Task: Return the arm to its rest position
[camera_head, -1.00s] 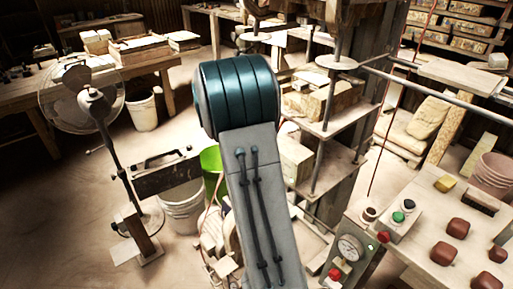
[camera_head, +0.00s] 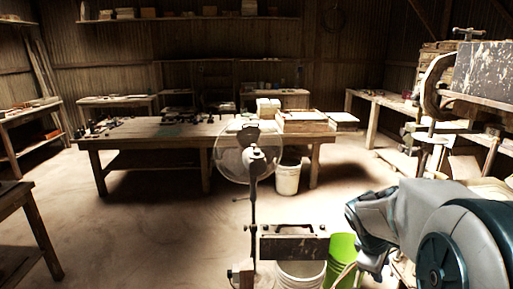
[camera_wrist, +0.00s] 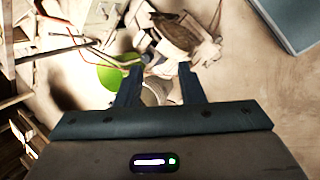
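My gripper (camera_wrist: 160,72) shows in the wrist view with its two dark fingers apart. Nothing is held between them; the cluttered floor shows behind the gap. In the head view my arm fills the lower right, with its large teal joint nearest the camera. The far end of the arm points left and down, close to the green bucket (camera_head: 342,260). Whether the fingers themselves show there I cannot tell. The green bucket also shows in the wrist view (camera_wrist: 112,76), beyond the left finger.
A pedestal fan (camera_head: 252,160) stands in front of a long wooden table (camera_head: 150,140). A white bucket (camera_head: 288,179) is by the table's right end, and another (camera_head: 300,274) is beside the green one. Open floor lies to the left.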

